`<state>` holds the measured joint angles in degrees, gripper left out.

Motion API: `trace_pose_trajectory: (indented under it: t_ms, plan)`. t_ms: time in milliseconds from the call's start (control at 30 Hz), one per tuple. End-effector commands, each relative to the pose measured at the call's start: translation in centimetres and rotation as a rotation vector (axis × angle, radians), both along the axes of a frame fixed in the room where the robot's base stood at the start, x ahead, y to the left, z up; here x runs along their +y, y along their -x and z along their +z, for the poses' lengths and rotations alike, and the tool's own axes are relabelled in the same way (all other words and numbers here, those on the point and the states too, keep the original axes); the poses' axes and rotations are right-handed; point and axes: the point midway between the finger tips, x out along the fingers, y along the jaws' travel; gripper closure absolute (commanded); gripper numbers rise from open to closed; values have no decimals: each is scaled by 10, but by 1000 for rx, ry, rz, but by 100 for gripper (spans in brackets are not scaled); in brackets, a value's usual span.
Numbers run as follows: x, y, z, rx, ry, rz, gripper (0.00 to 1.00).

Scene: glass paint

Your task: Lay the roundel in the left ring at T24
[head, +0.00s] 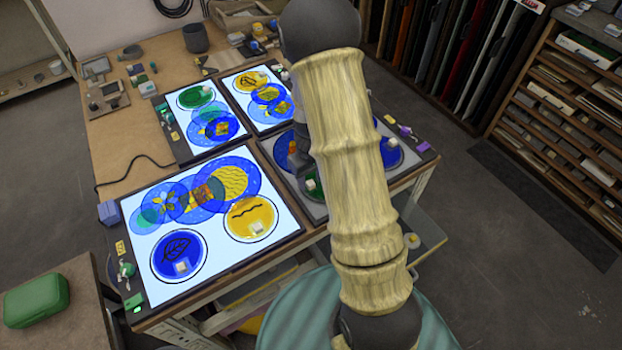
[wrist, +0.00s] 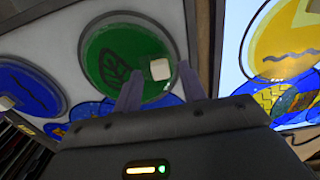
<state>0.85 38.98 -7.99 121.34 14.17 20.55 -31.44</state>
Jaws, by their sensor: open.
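My gripper (wrist: 160,84) is open over the unlit grey front right panel. Its two fingertips show on either side of a pale square knob (wrist: 160,69) on a green roundel with a leaf drawing (wrist: 106,50); I cannot tell the height gap. The jaws look empty. The T24 label is not legible, so I cannot tell which panel is T24.
The lit front left panel (head: 290,228) holds a blue roundel (head: 179,256), a yellow roundel (head: 251,218) and overlapping coloured discs. Two smaller lit panels lie behind, with a green roundel (head: 196,96) and a yellow one (head: 250,82). A dark cup (head: 195,38) stands at the back.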

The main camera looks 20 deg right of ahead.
Motion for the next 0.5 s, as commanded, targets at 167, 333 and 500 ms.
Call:
trace_pose_trajectory:
  t_ms: [167, 333, 500]
  plan:
    - [0, -1, 30, -7, 1, 1, 59]
    - [0, -1, 63, -7, 1, 0, 59]
    - [0, -1, 93, -5, 0, 0, 59]
